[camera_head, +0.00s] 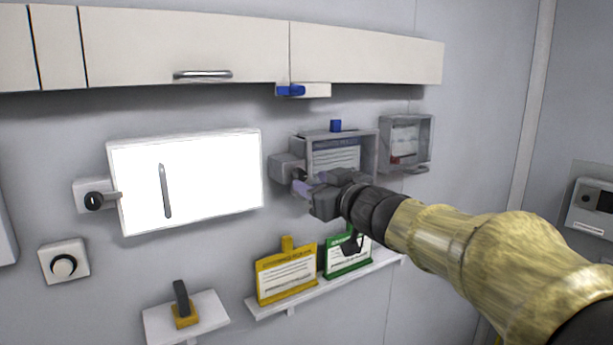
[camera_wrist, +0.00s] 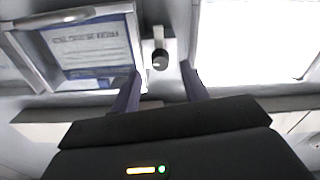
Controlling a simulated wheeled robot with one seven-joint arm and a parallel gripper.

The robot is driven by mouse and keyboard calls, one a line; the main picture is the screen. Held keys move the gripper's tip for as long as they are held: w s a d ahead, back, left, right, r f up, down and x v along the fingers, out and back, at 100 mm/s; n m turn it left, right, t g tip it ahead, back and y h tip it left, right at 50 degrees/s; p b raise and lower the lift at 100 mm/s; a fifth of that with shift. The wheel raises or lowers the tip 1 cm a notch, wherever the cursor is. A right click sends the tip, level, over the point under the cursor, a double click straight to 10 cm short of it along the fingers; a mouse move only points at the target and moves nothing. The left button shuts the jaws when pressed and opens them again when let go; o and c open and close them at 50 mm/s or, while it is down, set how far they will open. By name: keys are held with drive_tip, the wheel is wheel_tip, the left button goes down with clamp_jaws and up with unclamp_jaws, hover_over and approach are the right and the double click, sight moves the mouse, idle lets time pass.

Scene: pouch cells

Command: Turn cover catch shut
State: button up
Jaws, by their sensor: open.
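A grey-framed cover (camera_head: 378,150) with a printed sheet behind it hangs on the wall; it also shows in the wrist view (camera_wrist: 132,25), upper left. The catch is a grey block (camera_head: 284,167) at the cover's left edge. In the wrist view its plate (camera_wrist: 172,82) carries a dark round knob (camera_wrist: 160,60), with a small light part just above it in the picture. My gripper (camera_head: 303,187) is open, in front of the catch. In the wrist view its two purple fingertips (camera_wrist: 161,76) stand either side of the knob, apart from it. My gripper partly hides the catch in the head view.
A bright white panel (camera_head: 215,185) with its own side catch (camera_head: 93,197) is left of the cover. A smaller grey box (camera_head: 426,135) is to the right. Cabinets (camera_head: 190,40) run above. A shelf (camera_head: 270,308) holds yellow (camera_head: 288,262) and green-framed (camera_head: 335,264) cards below.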

sight(303, 177)
drive_tip(key=shift+x, duration=1.95)
clamp_jaws()
